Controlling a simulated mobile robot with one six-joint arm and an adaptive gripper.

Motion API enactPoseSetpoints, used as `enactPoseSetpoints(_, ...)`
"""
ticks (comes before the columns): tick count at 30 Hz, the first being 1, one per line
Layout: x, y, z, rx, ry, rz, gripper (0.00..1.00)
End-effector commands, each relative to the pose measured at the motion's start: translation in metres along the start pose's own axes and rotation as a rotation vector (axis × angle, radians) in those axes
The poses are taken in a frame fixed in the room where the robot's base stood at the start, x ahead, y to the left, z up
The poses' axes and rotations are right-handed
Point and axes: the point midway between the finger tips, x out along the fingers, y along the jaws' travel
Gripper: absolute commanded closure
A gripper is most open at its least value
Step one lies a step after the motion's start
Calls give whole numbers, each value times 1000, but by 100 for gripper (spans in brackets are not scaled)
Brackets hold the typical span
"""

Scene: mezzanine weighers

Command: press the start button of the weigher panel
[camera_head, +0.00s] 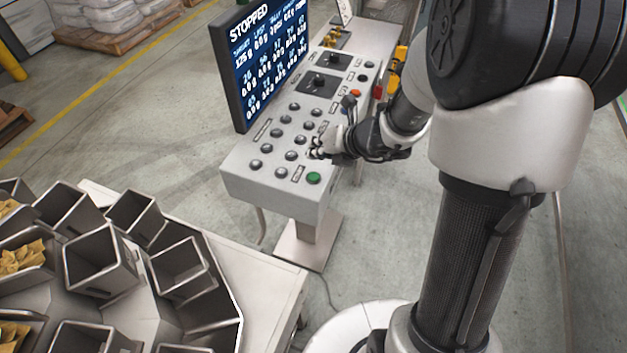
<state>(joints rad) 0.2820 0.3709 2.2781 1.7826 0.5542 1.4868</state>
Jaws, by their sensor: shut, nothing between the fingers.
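The weigher panel (237,174) is a grey sloped console on a pedestal with rows of dark round buttons. A green button (313,178) sits at its near right corner; its label is too small to read, and an orange-red button (356,93) sits farther up the right side. A screen (262,62) on the panel's left reads "STOPPED". My gripper (314,153) is shut and empty. It appears over the right part of the panel, a little beyond the green button in the picture and apart from it. I cannot tell its height above the surface. My wrist hides part of the panel's right edge.
A multihead weigher with several open metal buckets (98,262) fills the lower left, some holding yellow-brown pieces. Sacks on a pallet (112,22) stand at the back left. Grey floor (130,140) with a yellow line is clear left of the panel.

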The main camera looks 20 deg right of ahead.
Motion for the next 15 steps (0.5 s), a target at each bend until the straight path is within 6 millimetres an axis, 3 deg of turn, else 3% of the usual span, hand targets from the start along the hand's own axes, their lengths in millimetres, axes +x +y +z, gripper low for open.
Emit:
enactPoseSetpoints(6,27,-20,-20,0,1,0,100)
enactPoseSetpoints(15,37,-27,-27,-1,0,0,100)
